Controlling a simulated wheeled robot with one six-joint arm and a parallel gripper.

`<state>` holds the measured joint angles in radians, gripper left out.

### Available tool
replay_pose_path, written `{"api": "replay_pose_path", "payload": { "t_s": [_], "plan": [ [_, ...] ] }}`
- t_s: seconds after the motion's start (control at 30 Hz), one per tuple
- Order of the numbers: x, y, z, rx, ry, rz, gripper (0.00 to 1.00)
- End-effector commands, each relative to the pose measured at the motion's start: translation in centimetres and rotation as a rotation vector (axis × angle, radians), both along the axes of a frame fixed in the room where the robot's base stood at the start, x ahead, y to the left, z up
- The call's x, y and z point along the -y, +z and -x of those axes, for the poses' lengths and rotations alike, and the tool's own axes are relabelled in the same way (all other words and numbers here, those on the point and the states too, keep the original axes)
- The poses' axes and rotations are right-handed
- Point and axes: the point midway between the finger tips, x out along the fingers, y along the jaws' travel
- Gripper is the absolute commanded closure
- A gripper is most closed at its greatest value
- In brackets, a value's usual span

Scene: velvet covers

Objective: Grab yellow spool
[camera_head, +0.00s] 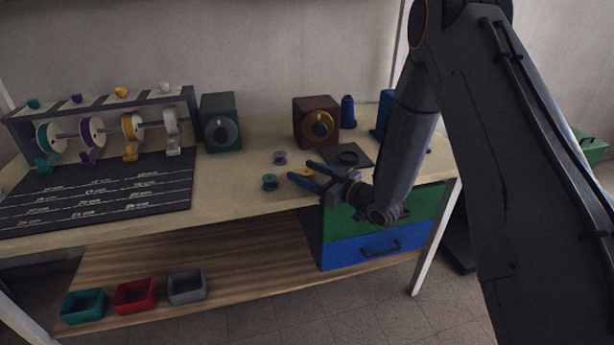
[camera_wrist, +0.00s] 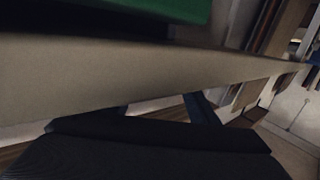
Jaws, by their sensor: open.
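The wrist view is dark and shows no yellow spool.
A brown box with a yellow dial (camera_head: 316,122) and a green box (camera_head: 219,123) stand behind. A ribbon rack (camera_head: 104,128) is left. Drawers (camera_head: 372,249) hang below the bench edge (camera_wrist: 120,75).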

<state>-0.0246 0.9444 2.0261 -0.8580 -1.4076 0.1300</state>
Motion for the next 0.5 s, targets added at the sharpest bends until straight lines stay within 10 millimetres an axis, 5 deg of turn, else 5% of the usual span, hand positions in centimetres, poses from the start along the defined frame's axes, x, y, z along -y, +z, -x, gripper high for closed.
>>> {"api": "replay_pose_path", "payload": {
  "t_s": [0.07, 0.3, 0.5],
  "plan": [
    [0.01, 0.01, 0.01, 0.0, 0.0, 0.0, 0.49],
    [0.01, 0.02, 0.02, 0.001, 0.0, 0.001, 0.89],
    [0.02, 0.03, 0.02, 0.001, 0.0, 0.001, 0.89]
  ]
}}
